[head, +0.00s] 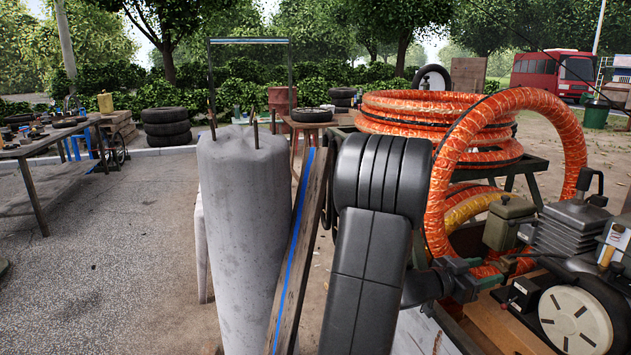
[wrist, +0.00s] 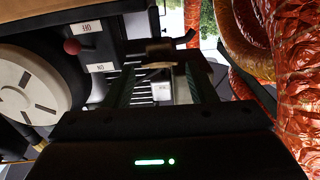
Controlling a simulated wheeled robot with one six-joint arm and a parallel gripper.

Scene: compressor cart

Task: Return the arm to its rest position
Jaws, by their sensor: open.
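My gripper (head: 492,272) shows in the head view at the right, at the end of my dark arm, close to the compressor (head: 570,240). In the wrist view my gripper (wrist: 162,72) has its two dark green fingers spread apart. A small brass-coloured piece (wrist: 160,56) shows between and beyond the fingertips; I cannot tell whether it touches them. No object is clearly held. In the wrist view a red knob (wrist: 72,46) and white labels (wrist: 102,67) on a dark panel are left of the fingers.
Orange hose (head: 574,135) loops just above and behind my gripper, and shows at the right in the wrist view (wrist: 300,90). A white disc (head: 575,320) is low at the compressor. A grey concrete pillar (head: 240,230) and a blue-striped plank (head: 295,250) stand left of my arm. Pavement (head: 110,260) is open at left.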

